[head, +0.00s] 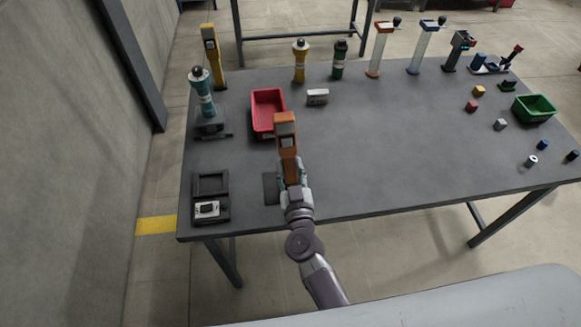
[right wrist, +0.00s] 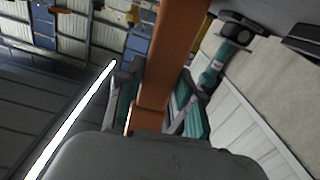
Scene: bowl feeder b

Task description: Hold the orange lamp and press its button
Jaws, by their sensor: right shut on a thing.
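The orange lamp (head: 287,140) stands upright in my right gripper (head: 291,172), with its pale grey panel near the top in the head view. The right gripper is shut on the lamp's lower body, above the front part of the table. In the right wrist view the orange body (right wrist: 175,50) runs up between the two teal-padded fingers (right wrist: 158,115), which lie on either side of it. I cannot make out the lamp's button in either view. My left gripper is not in view.
A dark flat pad (head: 270,188) lies beside the gripper on the grey table (head: 380,150). A red bin (head: 256,122) is just behind the lamp. A black tray (head: 210,212) is at the front left. Several tools stand along the back. The table's middle right is clear.

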